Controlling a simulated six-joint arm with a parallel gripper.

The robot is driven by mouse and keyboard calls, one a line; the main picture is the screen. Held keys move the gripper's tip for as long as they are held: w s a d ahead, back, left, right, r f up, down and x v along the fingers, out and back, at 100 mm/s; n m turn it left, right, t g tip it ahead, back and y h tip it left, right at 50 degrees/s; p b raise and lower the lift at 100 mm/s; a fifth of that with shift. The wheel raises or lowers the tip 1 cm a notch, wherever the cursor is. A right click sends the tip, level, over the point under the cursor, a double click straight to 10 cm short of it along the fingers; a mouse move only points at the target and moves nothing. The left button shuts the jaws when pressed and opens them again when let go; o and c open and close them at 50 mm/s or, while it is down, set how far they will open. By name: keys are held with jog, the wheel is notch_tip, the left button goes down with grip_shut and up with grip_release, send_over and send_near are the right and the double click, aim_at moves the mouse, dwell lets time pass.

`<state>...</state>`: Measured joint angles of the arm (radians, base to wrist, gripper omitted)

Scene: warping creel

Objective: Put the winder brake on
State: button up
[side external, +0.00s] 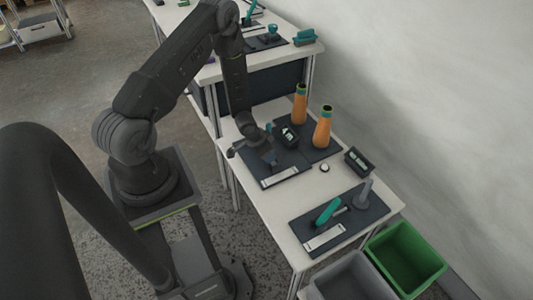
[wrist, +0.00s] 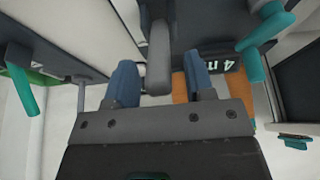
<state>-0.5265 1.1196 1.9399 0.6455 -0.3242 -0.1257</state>
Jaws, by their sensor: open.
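My gripper (side external: 265,158) is low over the middle station of the bench, above its dark mat (side external: 298,165). In the wrist view my gripper (wrist: 160,85) has its two blue-grey fingers apart. A grey rounded bar (wrist: 160,50) shows between them, with space on both sides; I cannot tell its depth or whether it is the winder brake's lever. A teal handle (wrist: 255,35) is to the right of the fingers. A small black display (side external: 289,137) stands behind the gripper; its digits also show in the wrist view (wrist: 222,61). My gripper hides part of this station.
Two orange cones (side external: 301,103) (side external: 323,128) stand behind the station. The nearer mat (side external: 304,226) carries a teal lever (side external: 328,210) and a grey post (side external: 366,192). A black box (side external: 358,162) sits between stations. Green (side external: 412,255) and grey (side external: 350,280) bins stand at the bench's near end.

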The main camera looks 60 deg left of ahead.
jog(key=shift+w+f, duration=0.15)
jog(key=shift+f, duration=0.2)
jog(key=shift+c, duration=0.2)
grip_shut()
